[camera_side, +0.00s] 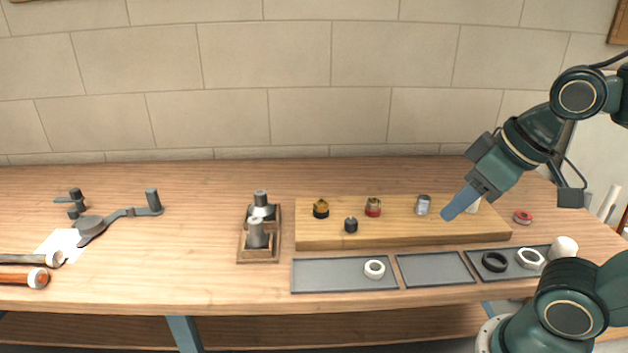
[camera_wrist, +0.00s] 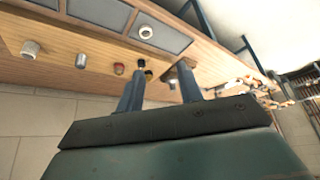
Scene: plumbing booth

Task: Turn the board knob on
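A wooden board (camera_side: 400,235) lies on the bench with several small fittings on it.
Shallow grey trays (camera_side: 436,268) lie in front of the board; a white ring (camera_side: 374,269) sits in the left one. A wooden rack (camera_side: 258,259) with grey fittings stands left of the board.

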